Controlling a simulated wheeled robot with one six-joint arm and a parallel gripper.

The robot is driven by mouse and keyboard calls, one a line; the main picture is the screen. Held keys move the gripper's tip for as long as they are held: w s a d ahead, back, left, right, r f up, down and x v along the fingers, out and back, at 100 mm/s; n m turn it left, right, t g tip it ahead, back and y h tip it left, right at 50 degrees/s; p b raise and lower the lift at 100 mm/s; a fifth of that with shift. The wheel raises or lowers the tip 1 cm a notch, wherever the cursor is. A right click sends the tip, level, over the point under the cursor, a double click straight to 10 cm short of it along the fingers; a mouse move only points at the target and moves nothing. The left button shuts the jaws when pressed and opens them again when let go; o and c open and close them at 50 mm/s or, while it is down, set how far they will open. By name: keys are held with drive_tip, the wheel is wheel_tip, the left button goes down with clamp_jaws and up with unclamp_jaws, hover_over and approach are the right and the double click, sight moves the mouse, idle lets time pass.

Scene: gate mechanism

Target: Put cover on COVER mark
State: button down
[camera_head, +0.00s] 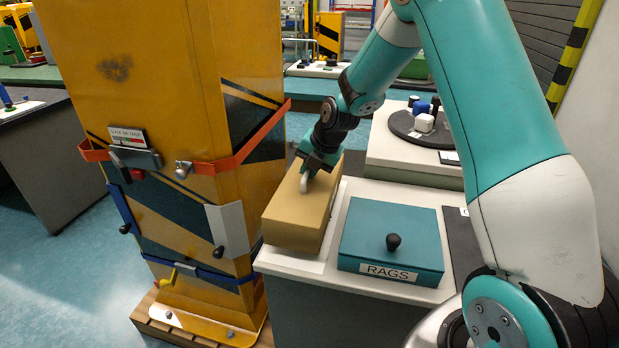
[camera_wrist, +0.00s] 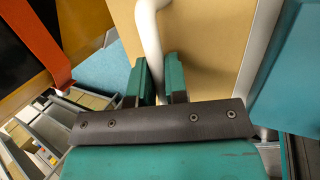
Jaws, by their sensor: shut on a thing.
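The cover is a tan box (camera_head: 298,218) with a white handle (camera_head: 304,183) on its top. It is at the left end of the white table (camera_head: 390,288), left of the teal RAGS box. My gripper (camera_head: 310,170) is shut on the handle from above. In the wrist view the white handle (camera_wrist: 150,35) passes between the two teal fingers (camera_wrist: 160,80), with the tan top (camera_wrist: 205,40) beyond. A pale strip of the tabletop shows beside the cover. I cannot tell whether the cover touches the table. No COVER lettering is readable; the cover may hide it.
The RAGS box (camera_head: 392,236) with a black knob stands close to the right. A yellow gate pillar (camera_head: 165,70) with an orange band (camera_head: 262,133) stands close to the left. Behind is another table with a dark round tray (camera_head: 402,126) holding small objects.

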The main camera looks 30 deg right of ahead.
drive_tip(key=shift+f, duration=1.55)
drive_tip(key=c, duration=1.1)
unclamp_jaws()
drive_tip(key=shift+c, duration=0.2)
drive_tip(key=v, duration=1.1)
drive_tip(key=s+a+r+m+g+y, duration=0.1)
drive_tip(key=s+a+r+m, duration=0.2)
drive_tip(key=s+a+m, duration=0.3)
drive_tip(key=s+a+r+m+g+y, duration=0.1)
drive_tip(key=s+a+r+m, duration=0.2)
drive_tip(key=s+a, duration=0.45)
drive_tip(key=s+a+m+g, duration=0.1)
drive_tip(key=s+a+m, duration=0.3)
drive_tip(key=s, duration=0.3)
drive_tip(key=s+a+r+m+g, duration=0.1)
drive_tip(key=s+a+m, duration=0.3)
drive_tip(key=s+m, duration=0.2)
drive_tip(key=shift+s+r+m+g+b, duration=0.3)
drive_tip(key=shift+s+g+b, duration=0.15)
drive_tip(key=shift+s, duration=0.9)
